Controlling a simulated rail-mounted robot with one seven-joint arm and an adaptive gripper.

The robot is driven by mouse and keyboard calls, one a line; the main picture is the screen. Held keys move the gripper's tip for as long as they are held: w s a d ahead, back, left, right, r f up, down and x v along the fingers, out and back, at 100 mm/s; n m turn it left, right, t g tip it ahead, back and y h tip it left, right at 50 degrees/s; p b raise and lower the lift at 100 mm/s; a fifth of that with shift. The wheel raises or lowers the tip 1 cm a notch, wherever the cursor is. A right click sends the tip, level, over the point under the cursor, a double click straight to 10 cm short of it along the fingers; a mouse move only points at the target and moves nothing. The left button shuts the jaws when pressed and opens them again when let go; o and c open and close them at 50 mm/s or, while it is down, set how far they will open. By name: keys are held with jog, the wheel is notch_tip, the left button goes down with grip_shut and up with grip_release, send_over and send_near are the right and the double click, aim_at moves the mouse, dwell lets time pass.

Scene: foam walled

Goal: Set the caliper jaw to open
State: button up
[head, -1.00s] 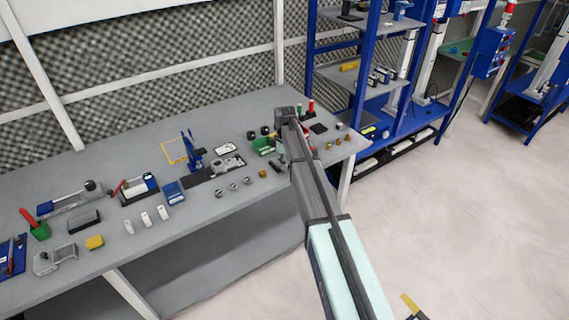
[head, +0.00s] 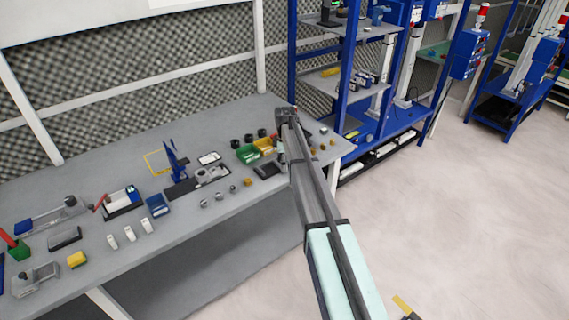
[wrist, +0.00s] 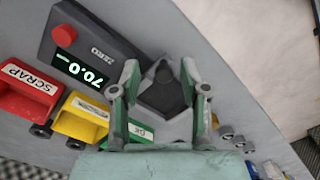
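My gripper (wrist: 160,72) points down in the wrist view, its two fingers apart with a gap between them. A grey and dark shape shows between the fingers; I cannot tell what it is. No jaw is clearly visible.
A red SCRAP bin (wrist: 28,92), a yellow bin (wrist: 80,118) and a green bin (head: 248,154) stand close to my gripper. A blue stand (head: 176,160), white blocks (head: 130,234) and several small parts share the bench (head: 190,238). A blue shelf rack (head: 350,95) stands at the right.

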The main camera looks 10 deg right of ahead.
notch_tip(320, 180, up, 12)
dwell(0.6)
jog(key=s+a+f+m+g, duration=0.3)
jog(key=s+f+m, duration=0.9)
jog(key=s+f, duration=1.85)
jog(key=s+a+f+g, duration=0.1)
jog(key=s+f, duration=0.3)
jog(key=s, duration=0.8)
jog(key=s+a+f+m+g, duration=0.1)
jog(key=s+f, duration=0.4)
jog(key=s, duration=0.7)
jog(key=s+a+f+g, duration=0.1)
jog(key=s+f, duration=0.4)
jog(key=s, duration=0.7)
jog(key=shift+s+a+m+g+b, duration=0.2)
jog(key=shift+a+m+g+b, duration=0.1)
jog(key=shift+g+b, duration=0.1)
